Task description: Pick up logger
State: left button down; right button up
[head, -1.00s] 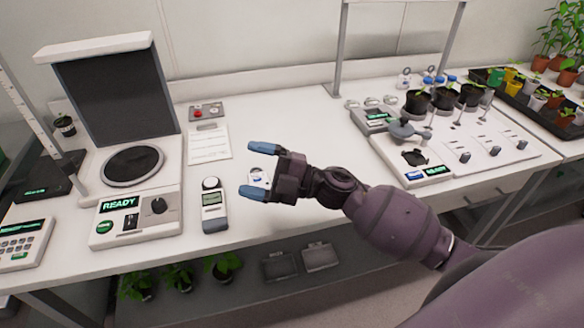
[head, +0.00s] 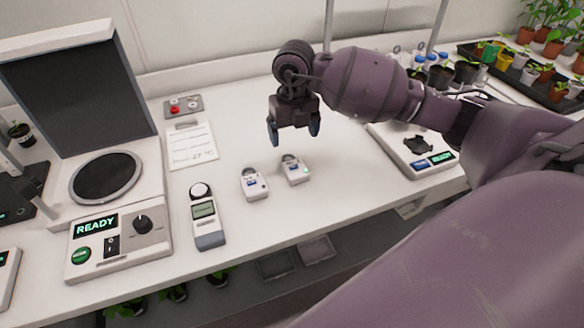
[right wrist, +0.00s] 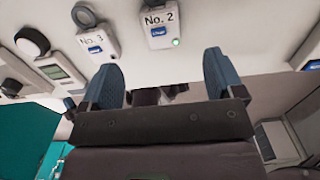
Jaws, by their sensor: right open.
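Two small white loggers with blue labels lie side by side on the bench. The left one (head: 254,186) reads "No. 3" in the right wrist view (right wrist: 92,38). The right one (head: 296,172) reads "No. 2" there (right wrist: 157,25) and shows a green light. My right gripper (head: 294,130) points down, open and empty, above the bench and a little behind the No. 2 logger in the head view. Its two blue fingers (right wrist: 162,75) are apart from both loggers. My left gripper is not in view.
A handheld meter (head: 207,218) lies left of the loggers. Further left stands a device reading "READY" (head: 128,238). A paper sheet (head: 192,146) and a small button box (head: 183,106) lie behind. A white balance (head: 425,165) stands right. The bench around the loggers is clear.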

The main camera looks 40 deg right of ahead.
aim_at(294, 165)
notch_tip(294, 165, down, 11)
jog(key=shift+r+b, duration=0.2)
jog(key=shift+b, duration=0.25)
jog(key=c, duration=1)
jog(key=shift+c, duration=0.2)
jog(key=shift+r, duration=0.15)
